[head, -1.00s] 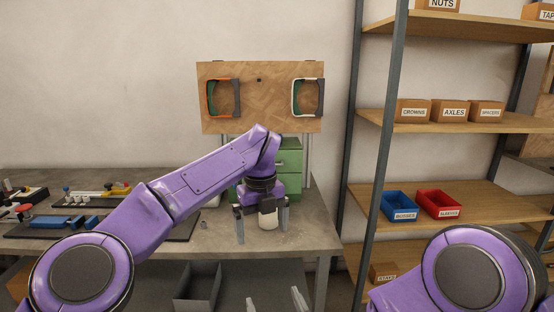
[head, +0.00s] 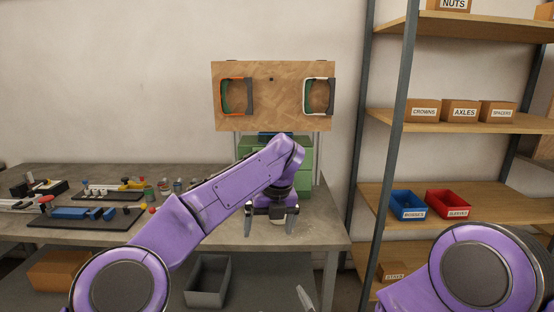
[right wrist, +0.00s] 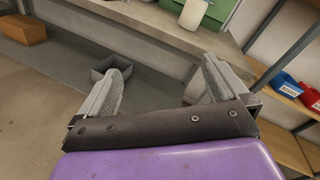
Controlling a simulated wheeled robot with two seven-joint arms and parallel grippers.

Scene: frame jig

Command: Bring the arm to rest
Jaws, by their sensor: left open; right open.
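My left gripper (head: 269,230) is open in the head view, its fingers pointing down over the front part of the grey workbench (head: 330,215). A white object shows partly behind it; I cannot tell whether they touch. In the right wrist view a white cylinder (right wrist: 192,14) stands on the bench near its front edge. My right gripper (right wrist: 166,75) is open with nothing between its fingers, out in front of the bench. In the head view only a fingertip of it shows at the bottom edge.
A green drawer cabinet (head: 308,160) stands on the bench behind the left arm, below a wooden board (head: 275,100) with two framed pieces. Tools and small parts lie at the left. A grey bin (head: 208,280) and a cardboard box (head: 62,270) sit below. A shelf rack (head: 387,150) stands right.

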